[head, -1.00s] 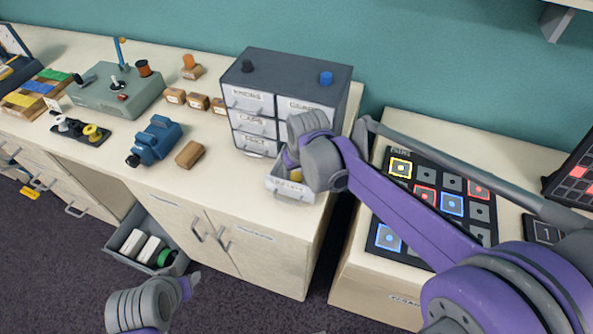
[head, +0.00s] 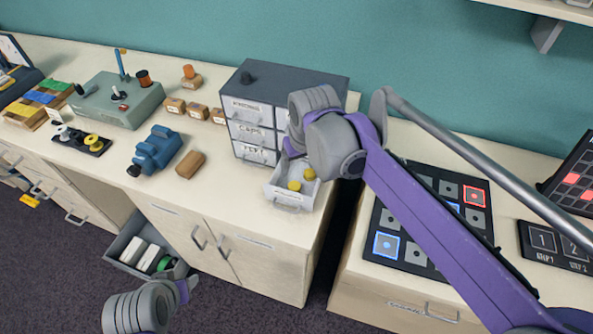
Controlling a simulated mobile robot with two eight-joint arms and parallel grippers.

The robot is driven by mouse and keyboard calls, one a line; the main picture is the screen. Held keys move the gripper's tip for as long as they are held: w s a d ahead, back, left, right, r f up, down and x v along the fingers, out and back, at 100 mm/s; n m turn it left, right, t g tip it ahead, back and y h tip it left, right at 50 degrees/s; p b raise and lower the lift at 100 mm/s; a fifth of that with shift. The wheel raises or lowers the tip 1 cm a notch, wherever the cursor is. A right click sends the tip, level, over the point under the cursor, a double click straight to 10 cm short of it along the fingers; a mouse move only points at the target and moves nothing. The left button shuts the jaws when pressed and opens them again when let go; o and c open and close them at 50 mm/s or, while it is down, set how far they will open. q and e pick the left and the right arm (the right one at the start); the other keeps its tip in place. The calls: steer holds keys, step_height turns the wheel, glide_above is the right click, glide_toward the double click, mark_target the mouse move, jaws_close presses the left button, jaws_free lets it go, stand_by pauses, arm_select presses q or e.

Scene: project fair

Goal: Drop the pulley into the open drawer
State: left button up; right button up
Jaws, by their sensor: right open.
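The open drawer (head: 284,197) is a small white tray pulled out of the dark grey drawer cabinet (head: 300,75). Two yellow round pieces (head: 295,185) (head: 309,174) lie inside it; they look like small pulleys, but I cannot tell which one is the task's pulley. My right gripper (head: 291,148) is above and behind the drawer, beside the cabinet front. It is open, apart from the yellow pieces, and its fingers are partly hidden by my wrist. My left gripper (head: 182,276) is low, by the open cupboard drawer, and its jaws are unclear.
A black holder (head: 82,141) carries yellow and pale round parts. A blue vise-like tool (head: 155,150) and a wooden block (head: 190,164) lie on the bench. A button panel (head: 408,252) is at right.

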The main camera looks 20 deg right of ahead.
steer(key=s+d+f+t, duration=0.1)
steer(key=s+f, duration=0.3)
steer(key=s, duration=0.4)
steer(key=s+d+f+m+t, duration=0.1)
steer(key=s+d+f, duration=0.2)
steer(key=s, duration=0.6)
step_height(320, 180, down, 2)
steer(key=shift+d+f, duration=0.15)
steer(key=shift+d, duration=0.15)
steer(key=shift+s, duration=0.1)
stand_by(0.6)
